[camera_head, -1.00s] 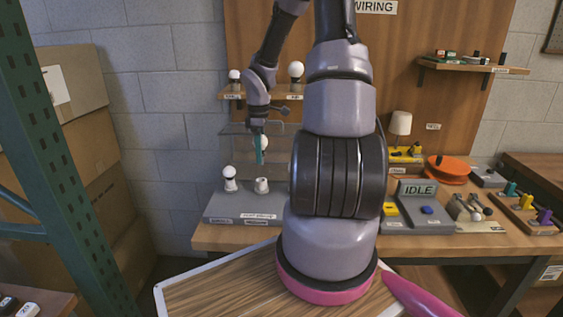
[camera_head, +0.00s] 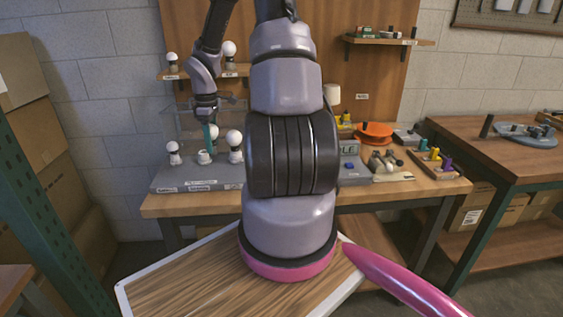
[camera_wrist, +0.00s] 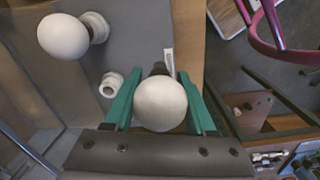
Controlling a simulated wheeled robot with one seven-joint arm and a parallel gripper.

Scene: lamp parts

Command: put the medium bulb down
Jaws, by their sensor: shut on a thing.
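My gripper (camera_head: 211,138) is shut on the medium bulb (camera_head: 214,131), a round white bulb with a dark base, held above the grey bulb tray (camera_head: 222,178). In the wrist view the bulb (camera_wrist: 160,104) sits between the teal fingers (camera_wrist: 157,82).
A clear panel (camera_head: 180,118) rises behind the tray. Two bulbs (camera_head: 171,58) (camera_head: 229,49) stand on the shelf above. The workbench (camera_head: 160,207) also holds an orange disc (camera_head: 374,130) and a parts tray (camera_head: 435,163) at right. My arm covers the middle of the bench.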

